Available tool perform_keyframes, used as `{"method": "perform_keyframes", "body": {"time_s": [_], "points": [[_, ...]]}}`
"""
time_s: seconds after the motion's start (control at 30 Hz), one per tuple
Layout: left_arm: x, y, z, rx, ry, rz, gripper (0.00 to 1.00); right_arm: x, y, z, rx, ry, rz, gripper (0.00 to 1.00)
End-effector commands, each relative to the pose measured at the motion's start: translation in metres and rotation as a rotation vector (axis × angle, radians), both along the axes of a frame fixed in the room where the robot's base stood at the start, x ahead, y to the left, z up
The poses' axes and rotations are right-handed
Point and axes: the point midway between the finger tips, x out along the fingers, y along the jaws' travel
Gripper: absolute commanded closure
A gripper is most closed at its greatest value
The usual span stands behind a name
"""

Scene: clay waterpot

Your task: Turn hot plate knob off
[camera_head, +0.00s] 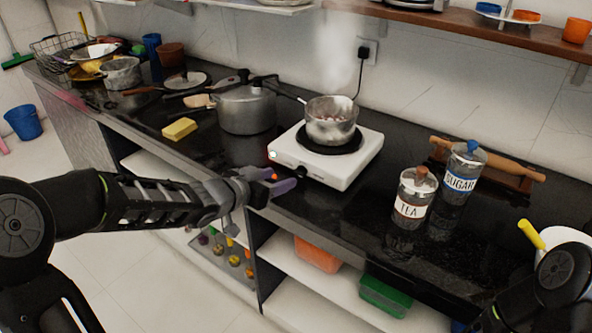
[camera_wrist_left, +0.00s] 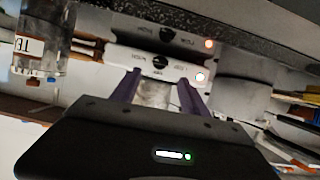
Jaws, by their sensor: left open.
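A white hot plate (camera_head: 346,176) stands on the black counter with a steaming metal pot (camera_head: 331,121) on its burner. Its dark round knob (camera_head: 303,172) is on the front face. A lit orange-red indicator (camera_head: 273,155) shows at that face's left end. In the left wrist view, which is upside down, the knob (camera_wrist_left: 160,62) and red light (camera_wrist_left: 200,77) show on the hot plate's front. My left gripper (camera_head: 277,181) is open and empty just in front of the hot plate. Its purple fingers (camera_wrist_left: 159,77) point at the knob, apparently without touching it.
A pressure cooker (camera_head: 246,108) and a yellow sponge (camera_head: 180,129) are to the left. TEA (camera_head: 413,199) and SUGAR (camera_head: 462,175) jars stand to the right, before a rolling pin (camera_head: 490,160). The counter's front edge and open shelves lie below my left arm.

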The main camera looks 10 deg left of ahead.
Motion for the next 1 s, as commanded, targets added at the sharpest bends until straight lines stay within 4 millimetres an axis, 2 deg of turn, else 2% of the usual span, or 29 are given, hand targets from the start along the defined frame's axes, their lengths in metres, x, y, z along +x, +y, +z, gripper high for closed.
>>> {"method": "perform_keyframes", "body": {"time_s": [0.37,0.8,1.0], "points": [[0.004,-0.002,-0.003,-0.001,0.000,-0.001,0.47,0.000,0.000,-0.002,0.000,0.001,0.000,1.00],[0.056,-0.024,-0.027,-0.002,0.001,-0.001,0.47,0.000,0.000,-0.020,0.000,0.001,0.001,1.00],[0.067,-0.028,-0.031,-0.001,0.001,-0.001,0.47,0.000,0.000,-0.021,0.000,0.001,0.001,1.00]]}}
